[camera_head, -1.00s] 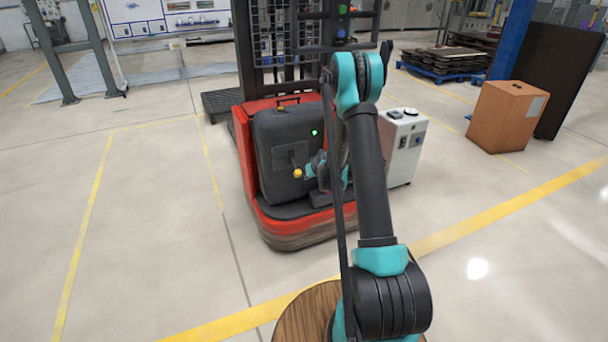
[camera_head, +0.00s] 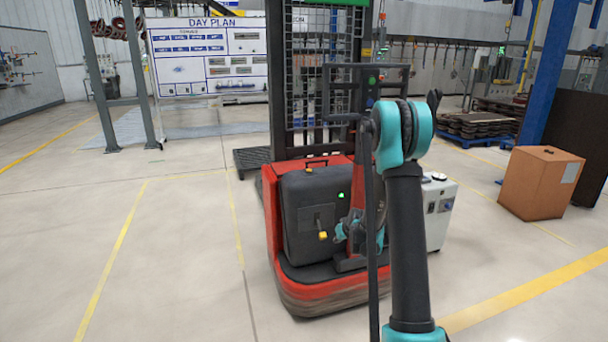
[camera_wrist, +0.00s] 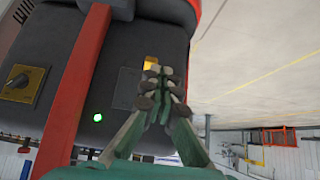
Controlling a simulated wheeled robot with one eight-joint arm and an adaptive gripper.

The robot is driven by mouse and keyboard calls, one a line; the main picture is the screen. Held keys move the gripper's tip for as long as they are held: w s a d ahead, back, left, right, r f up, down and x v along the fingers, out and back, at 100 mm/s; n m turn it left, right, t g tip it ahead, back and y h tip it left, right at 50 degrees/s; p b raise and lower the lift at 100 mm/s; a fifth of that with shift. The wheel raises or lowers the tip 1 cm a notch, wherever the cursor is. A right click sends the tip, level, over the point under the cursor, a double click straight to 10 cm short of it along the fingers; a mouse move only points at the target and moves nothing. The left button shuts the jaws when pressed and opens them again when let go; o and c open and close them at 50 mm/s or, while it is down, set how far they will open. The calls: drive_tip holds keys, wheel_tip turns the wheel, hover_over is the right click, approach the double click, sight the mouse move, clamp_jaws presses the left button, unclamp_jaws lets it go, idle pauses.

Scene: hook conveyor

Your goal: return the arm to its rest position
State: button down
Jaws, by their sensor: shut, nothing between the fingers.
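My teal and black arm (camera_head: 408,235) rises at the right of the head view, bent at a high elbow, and reaches forward to the red truck (camera_head: 320,295). My gripper (camera_wrist: 162,82) is shut and empty in the wrist view, fingers together. In the head view its teal end (camera_head: 342,232) is small, close to the truck's dark body (camera_head: 300,190) and just right of a yellow knob (camera_head: 323,236). The knob (camera_wrist: 151,64) shows behind the fingertips in the wrist view. Whether they touch it cannot be told.
A green light (camera_wrist: 97,117) and a red bar (camera_wrist: 80,90) show left of the fingers. A white cabinet (camera_head: 438,210) stands right behind my arm. An orange box (camera_head: 541,183) and a dark panel (camera_head: 570,140) stand farther right. The floor on the left is clear.

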drive_tip(key=s+r+g, duration=0.1)
drive_tip(key=s+r, duration=0.2)
drive_tip(key=s, duration=0.3)
drive_tip(key=s+r+m, duration=0.1)
drive_tip(key=s+r, duration=0.3)
drive_tip(key=s, duration=0.3)
drive_tip(key=s+r+g, duration=0.1)
drive_tip(key=s+r, duration=0.2)
drive_tip(key=s, duration=0.3)
drive_tip(key=s+d+m+g+h, duration=0.1)
drive_tip(key=s+d+h, duration=0.1)
drive_tip(key=s, duration=1.8)
drive_tip(key=shift+s+f+m+g, duration=0.2)
drive_tip(key=shift+f+m+g, duration=0.1)
drive_tip(key=shift+m, duration=0.1)
